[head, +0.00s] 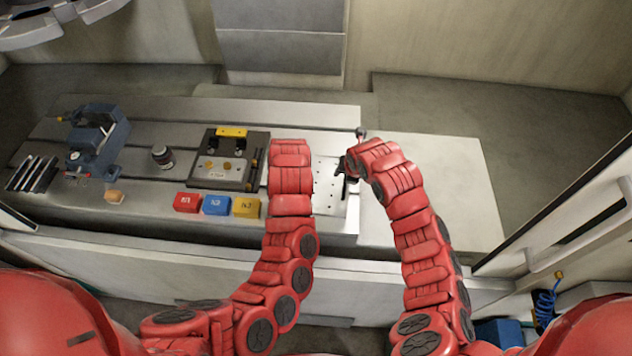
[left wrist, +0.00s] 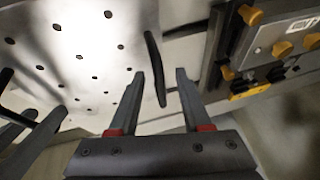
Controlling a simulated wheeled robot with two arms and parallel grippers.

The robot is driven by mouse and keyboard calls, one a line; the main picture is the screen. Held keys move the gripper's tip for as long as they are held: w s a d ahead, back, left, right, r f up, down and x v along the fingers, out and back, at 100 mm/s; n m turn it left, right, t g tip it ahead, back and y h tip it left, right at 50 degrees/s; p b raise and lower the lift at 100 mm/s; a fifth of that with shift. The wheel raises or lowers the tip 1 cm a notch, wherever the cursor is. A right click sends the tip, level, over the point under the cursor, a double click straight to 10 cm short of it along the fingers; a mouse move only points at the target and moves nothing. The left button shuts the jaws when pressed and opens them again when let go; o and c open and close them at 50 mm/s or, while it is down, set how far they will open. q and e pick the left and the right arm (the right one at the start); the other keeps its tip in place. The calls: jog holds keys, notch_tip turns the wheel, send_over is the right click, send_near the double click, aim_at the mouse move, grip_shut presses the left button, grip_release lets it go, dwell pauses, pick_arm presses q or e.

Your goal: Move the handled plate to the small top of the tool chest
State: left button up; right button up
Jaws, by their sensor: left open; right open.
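The handled plate (head: 328,188) is a pale metal sheet with rows of holes, lying on the bench. Part of it is hidden by my left arm in the head view. It fills the upper left of the left wrist view (left wrist: 85,55), with a black handle (left wrist: 152,62) at its edge. My left gripper (left wrist: 157,78) is open, its two fingers on either side of the line of that handle. Whether they touch it I cannot tell. My right gripper (head: 344,174) is open at the plate's right edge. I cannot clearly identify the tool chest's small top.
A dark fixture tray (head: 222,184) with yellow parts lies just left of the plate. Red (head: 187,202), blue (head: 216,205) and yellow (head: 246,207) blocks line the front. A blue vise (head: 97,135) and dark jar (head: 163,157) stand farther left. A pale surface (head: 450,185) at right is clear.

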pick_arm(q)
jog(key=shift+c, duration=0.2)
pick_arm(e)
jog(key=shift+c, duration=0.2)
pick_arm(q)
grip_shut()
pick_arm(e)
grip_shut()
dwell(0.9)
